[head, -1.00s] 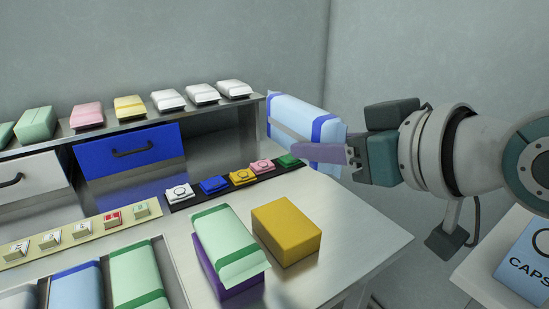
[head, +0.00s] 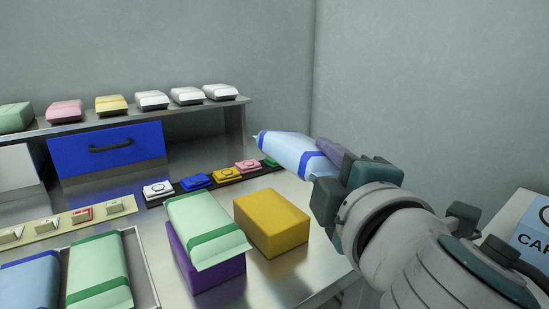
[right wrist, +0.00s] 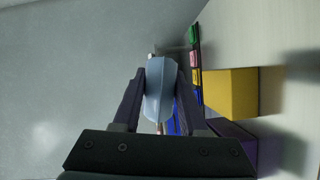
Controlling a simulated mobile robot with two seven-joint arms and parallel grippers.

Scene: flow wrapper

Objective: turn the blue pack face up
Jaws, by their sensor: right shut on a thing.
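The blue pack (head: 296,152) is light blue with darker blue bands near its ends. My right gripper (head: 326,163) is shut on one end of it and holds it in the air, above the right side of the table and behind the yellow block. The pack points out to the left from the jaws, tilted. In the right wrist view the pack (right wrist: 160,90) sits between the two fingers, seen narrow and edge-on. I cannot tell which side is its face. Another light blue pack (head: 30,283) lies in the tray at lower left. My left gripper is not in view.
A yellow block (head: 271,222) stands on the table, beside a green pack (head: 207,225) resting on a purple block (head: 205,262). A row of small coloured items (head: 222,175) lies behind. Several packs sit on a shelf (head: 130,118) above a blue drawer (head: 107,150).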

